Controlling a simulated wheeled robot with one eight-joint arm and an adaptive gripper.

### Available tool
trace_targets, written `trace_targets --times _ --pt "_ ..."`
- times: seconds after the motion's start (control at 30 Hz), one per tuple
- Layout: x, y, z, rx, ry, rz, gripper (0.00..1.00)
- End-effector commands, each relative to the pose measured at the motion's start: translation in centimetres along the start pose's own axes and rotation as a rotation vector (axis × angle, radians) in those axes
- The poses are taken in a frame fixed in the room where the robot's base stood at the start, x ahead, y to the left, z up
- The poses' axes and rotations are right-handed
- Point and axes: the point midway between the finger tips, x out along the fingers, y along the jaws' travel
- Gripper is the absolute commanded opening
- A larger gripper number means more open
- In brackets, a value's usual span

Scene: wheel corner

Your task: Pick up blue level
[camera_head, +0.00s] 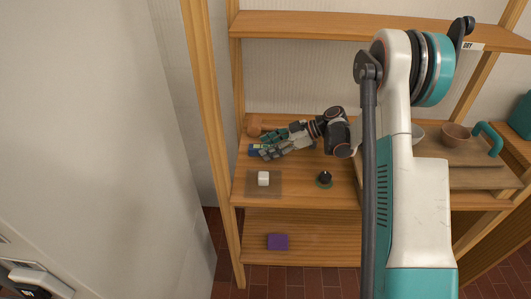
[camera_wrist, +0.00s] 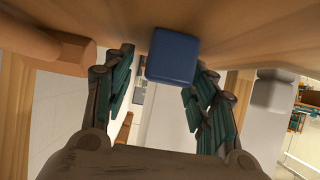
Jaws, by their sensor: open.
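The blue level shows in the wrist view as a dark blue block end (camera_wrist: 172,57), between my two open fingers and close to the wooden surface. In the head view a small blue piece of it (camera_head: 256,149) shows at the left end of the middle shelf, mostly hidden by my gripper. My gripper (camera_head: 267,144) reaches in from the right, low over that shelf, with its fingers open. In the wrist view a gap shows between the block and the fingers. I cannot tell how far the fingers reach along it.
A brown rounded wooden thing (camera_head: 254,130) lies just behind my gripper. A white cube on a mat (camera_head: 263,178) and a dark knob-like thing (camera_head: 325,178) are nearer on the shelf. A purple box (camera_head: 278,241) sits on the lower shelf. A wooden post (camera_head: 212,120) stands at left.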

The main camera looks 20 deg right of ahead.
Motion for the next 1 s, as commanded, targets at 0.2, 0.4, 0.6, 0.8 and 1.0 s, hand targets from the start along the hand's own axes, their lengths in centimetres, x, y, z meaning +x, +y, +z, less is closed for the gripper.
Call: trace_targets --times 0.2,0.4,0.6,0.8,1.0 --pt "-0.1 0.0 -0.1 0.000 0.000 0.000 0.24" --pt "-0.1 0.0 -0.1 0.000 0.000 0.000 0.02" --pt "-0.1 0.0 -0.1 0.000 0.000 0.000 0.02" --pt "-1.2 0.0 -2.0 0.000 0.000 0.000 0.02" --pt "-3.1 0.0 -5.6 0.000 0.000 0.000 0.02"
